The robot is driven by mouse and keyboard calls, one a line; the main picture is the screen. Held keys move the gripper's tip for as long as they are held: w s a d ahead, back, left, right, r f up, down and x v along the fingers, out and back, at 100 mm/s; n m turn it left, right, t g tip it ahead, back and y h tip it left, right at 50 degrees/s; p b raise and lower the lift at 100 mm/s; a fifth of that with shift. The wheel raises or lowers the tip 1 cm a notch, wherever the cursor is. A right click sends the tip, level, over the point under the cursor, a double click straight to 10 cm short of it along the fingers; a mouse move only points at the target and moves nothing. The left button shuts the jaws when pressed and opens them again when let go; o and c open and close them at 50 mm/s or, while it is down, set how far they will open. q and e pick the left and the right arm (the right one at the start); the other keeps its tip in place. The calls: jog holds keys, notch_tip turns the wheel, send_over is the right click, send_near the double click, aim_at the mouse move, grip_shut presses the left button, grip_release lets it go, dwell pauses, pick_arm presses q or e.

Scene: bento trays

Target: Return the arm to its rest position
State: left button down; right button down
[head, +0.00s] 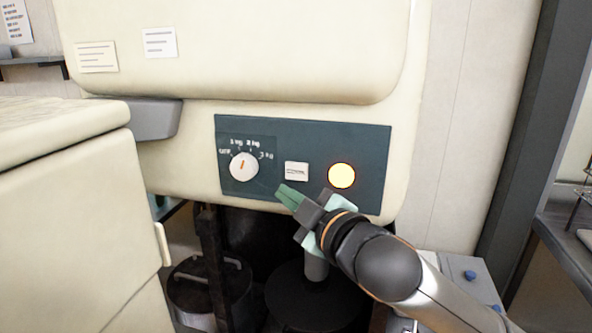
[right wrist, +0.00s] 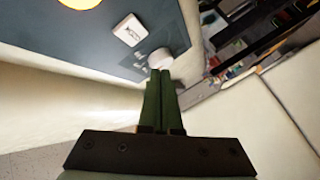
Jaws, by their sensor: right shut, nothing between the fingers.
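My right gripper (head: 287,196) is shut with nothing in it. Its green fingers are together just below the white button on the dark control panel in the head view. In the right wrist view the closed fingers (right wrist: 161,88) point toward the white dial (right wrist: 161,58). Whether they touch the panel I cannot tell. My left gripper is not in view.
The dark panel (head: 272,128) carries a white dial (head: 244,167), a white button (head: 296,171) and a lit yellow lamp (head: 341,175). A cream cabinet (head: 75,220) stands at the left. A lidded pot (head: 195,285) sits below the panel. A dark post (head: 520,130) stands at the right.

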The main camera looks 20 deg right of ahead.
dwell(0.7)
jog(key=s+a+f+m+g+p, duration=0.1)
jog(key=s+f+m+g, duration=0.15)
jog(key=f, duration=1.05)
jog(key=s+f+m+g+p, duration=0.1)
jog(key=f+m+g+p, duration=0.15)
jog(key=f, duration=1.05)
jog(key=s+d+f+m+g+h, duration=0.1)
jog(key=s+f+m, duration=0.4)
jog(key=s+f, duration=1.4)
jog(key=shift+s+d+g+p, duration=0.4)
jog(key=shift+d+g+p, duration=0.05)
jog(key=shift+d+g, duration=0.25)
